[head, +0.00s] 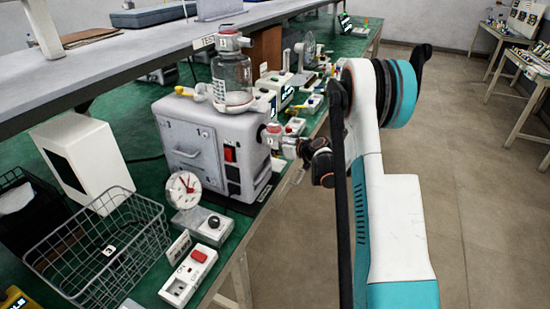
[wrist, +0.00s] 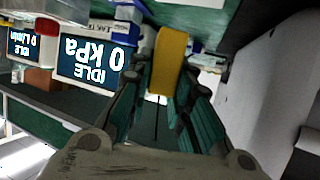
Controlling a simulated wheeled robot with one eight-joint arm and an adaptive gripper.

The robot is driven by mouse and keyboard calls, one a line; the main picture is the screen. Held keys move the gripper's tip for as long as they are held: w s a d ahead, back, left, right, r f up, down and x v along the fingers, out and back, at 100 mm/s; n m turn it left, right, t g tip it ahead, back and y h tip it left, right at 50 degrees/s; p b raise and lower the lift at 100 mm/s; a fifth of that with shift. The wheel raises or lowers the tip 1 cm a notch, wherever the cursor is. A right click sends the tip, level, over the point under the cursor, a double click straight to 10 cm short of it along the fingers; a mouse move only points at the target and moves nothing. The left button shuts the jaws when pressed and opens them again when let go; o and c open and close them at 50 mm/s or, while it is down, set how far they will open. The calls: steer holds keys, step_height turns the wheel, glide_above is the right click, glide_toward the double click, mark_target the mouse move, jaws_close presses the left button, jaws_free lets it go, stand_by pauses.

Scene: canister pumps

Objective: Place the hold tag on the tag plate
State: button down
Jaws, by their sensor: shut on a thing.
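In the wrist view, my gripper (wrist: 163,82) is shut on a flat yellow piece, which I take to be the hold tag (wrist: 171,48). The tag sticks out beyond the dark green fingers, and no writing on it is readable. In the head view my arm's end is beside the right edge of the green bench, near the grey pump; the fingers and the tag cannot be made out there. I cannot tell for sure which piece is the tag plate.
Upside-down displays, one reading IDLE 0 kPa (wrist: 92,60), are left of my gripper. The grey pump (head: 205,140) carries a clear canister (head: 232,80). A wire basket (head: 105,250), a dial gauge (head: 184,189) and a red-button box (head: 190,275) stand nearer. Open floor lies right.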

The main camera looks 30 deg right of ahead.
mark_target(279, 156)
steer(key=shift+f+b, duration=0.7)
steer(key=shift+f, duration=1.3)
steer(key=shift+f, duration=0.15)
steer(key=c, duration=1.5)
jaws_free()
steer(key=shift+o, duration=0.2)
steer(key=shift+s+r, duration=0.15)
steer(key=shift+r, duration=0.1)
steer(key=p+v, duration=0.3)
steer(key=v, duration=0.8)
steer(key=shift+s, duration=0.35)
steer(key=shift+d, duration=0.15)
